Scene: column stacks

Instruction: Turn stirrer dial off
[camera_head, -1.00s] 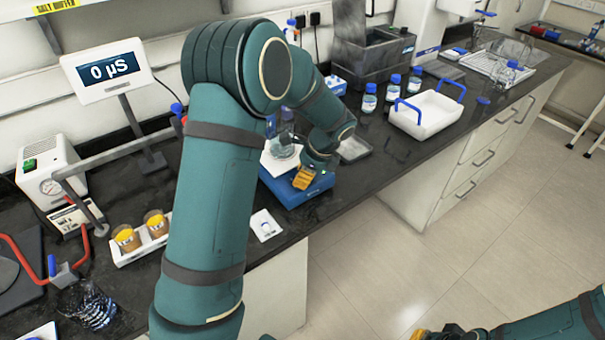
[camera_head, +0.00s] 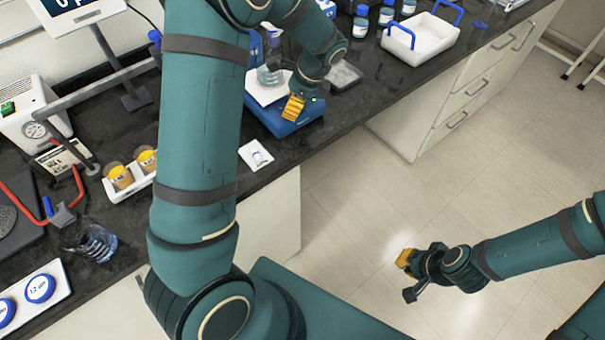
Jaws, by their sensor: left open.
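The stirrer is a blue box (camera_head: 257,115) with a white top plate near the bench's front edge. A glass beaker (camera_head: 269,76) stands on the white plate, partly behind my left arm. My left gripper (camera_head: 293,107) has its yellow fingertips at the stirrer's front right, over or against its front panel; I cannot tell if they touch. The dial is hidden behind the gripper. My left gripper is open. My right gripper (camera_head: 405,275) hangs over the floor, well away from the bench, with its fingers apart and nothing between them.
A white tray with blue handles (camera_head: 422,40) and blue-capped bottles (camera_head: 360,22) stand to the right. Yellow-topped jars (camera_head: 121,177), a glass beaker (camera_head: 92,243) and a pump (camera_head: 35,115) are at left.

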